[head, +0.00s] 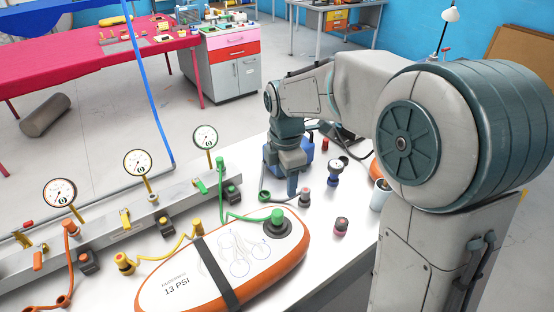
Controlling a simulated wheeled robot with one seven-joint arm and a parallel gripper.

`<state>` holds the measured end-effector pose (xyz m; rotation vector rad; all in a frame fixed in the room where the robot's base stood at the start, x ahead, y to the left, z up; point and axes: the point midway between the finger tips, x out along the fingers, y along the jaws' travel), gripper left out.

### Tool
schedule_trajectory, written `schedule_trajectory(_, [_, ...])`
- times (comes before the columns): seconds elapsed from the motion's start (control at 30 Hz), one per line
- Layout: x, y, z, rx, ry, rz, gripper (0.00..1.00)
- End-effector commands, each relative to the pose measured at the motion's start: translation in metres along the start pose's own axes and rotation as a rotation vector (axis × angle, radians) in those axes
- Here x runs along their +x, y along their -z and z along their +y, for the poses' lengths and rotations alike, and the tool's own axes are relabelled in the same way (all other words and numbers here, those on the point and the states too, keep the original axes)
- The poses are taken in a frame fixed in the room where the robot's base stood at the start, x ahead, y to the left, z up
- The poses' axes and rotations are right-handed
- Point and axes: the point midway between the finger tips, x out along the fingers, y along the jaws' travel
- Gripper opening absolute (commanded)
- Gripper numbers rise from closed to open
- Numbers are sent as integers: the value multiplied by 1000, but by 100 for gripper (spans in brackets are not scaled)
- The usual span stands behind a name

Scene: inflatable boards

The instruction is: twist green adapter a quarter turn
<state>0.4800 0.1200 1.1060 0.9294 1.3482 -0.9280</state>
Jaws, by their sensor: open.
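The green adapter (277,216) sits upright on a dark round valve near the far right end of the inflatable board (165,272). The board is white with an orange edge and reads 13 PSI. A green hose (223,202) runs from the adapter to the metal manifold rail (108,225). My gripper (291,192) points down just beyond the adapter, above the white table, and is apart from it. It is open; the gap between its fingers is hard to make out. I see nothing held in it.
A dark strap (216,276) crosses the board. Gauges (205,137) stand along the rail.

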Motion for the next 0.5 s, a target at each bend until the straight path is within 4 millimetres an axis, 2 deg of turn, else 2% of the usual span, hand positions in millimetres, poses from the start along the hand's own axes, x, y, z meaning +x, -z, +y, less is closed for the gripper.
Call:
schedule_trajectory(0.1, [-2,12,7,-144,7,9,55])
schedule_trajectory(0.27, [0,21,4,-224,6,11,55])
schedule_trajectory(0.37, [11,21,7,-230,11,13,55])
schedule_trajectory(0.5, [37,18,12,-226,20,17,55])
